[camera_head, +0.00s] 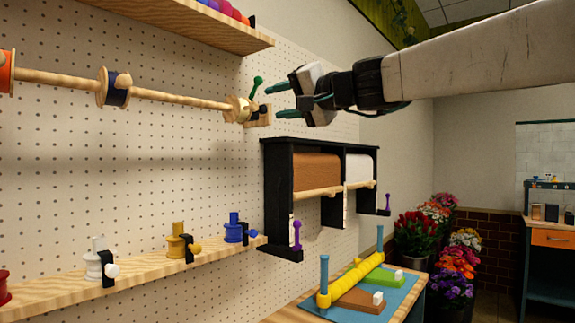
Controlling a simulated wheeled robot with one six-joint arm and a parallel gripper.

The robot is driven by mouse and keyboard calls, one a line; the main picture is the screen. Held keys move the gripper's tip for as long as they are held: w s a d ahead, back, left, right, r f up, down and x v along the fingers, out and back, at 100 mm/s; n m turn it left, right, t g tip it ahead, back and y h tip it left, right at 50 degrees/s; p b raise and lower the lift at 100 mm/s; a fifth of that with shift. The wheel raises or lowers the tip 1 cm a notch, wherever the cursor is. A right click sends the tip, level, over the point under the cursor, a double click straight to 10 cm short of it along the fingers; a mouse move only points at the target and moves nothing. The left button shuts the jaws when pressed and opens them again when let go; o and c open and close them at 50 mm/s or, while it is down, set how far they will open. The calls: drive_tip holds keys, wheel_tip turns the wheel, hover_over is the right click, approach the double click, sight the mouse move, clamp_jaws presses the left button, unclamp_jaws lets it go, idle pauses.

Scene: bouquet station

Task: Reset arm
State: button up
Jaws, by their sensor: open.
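My gripper (276,100) is at the upper middle of the head view, at the end of my arm, which reaches in from the right. Its two dark fingers with teal edges are apart and point left. Nothing shows between them. Just left of the fingertips is the end of a wooden rod (180,96) on the pegboard wall, with a wooden block and a green lever (256,86). A narrow gap seems to lie between the fingertips and the block; I cannot tell the depth.
A black rack (277,189) with brown and white rolls hangs below my gripper. A wooden shelf (150,272) holds several spools at the lower left. A table with a blue mat (397,297) and yellow roller (350,279) stands below. Flowers (412,226) stand behind, right.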

drive_tip(key=s+d+f+n+g+h, duration=0.15)
drive_tip(key=s+f, duration=0.25)
drive_tip(key=f, duration=0.4)
drive_tip(key=s+d+f+g+h, duration=0.2)
drive_tip(key=s+d+f+g, duration=0.1)
drive_tip(key=f, duration=0.5)
drive_tip(key=s+d+f+n+g+h, duration=0.1)
drive_tip(key=s+d+f+g+h, duration=0.2)
drive_tip(key=f, duration=0.5)
drive_tip(key=s+d+f+m+g+h, duration=0.2)
drive_tip(key=s+d+f+h, duration=0.5)
drive_tip(key=s+d+f, duration=1.3)
drive_tip(key=s+d, duration=0.2)
drive_tip(key=s, duration=0.2)
drive_tip(key=shift+s+d+f+h, duration=0.2)
drive_tip(key=shift+d+f+h, duration=0.1)
drive_tip(key=shift+d+h, duration=0.1)
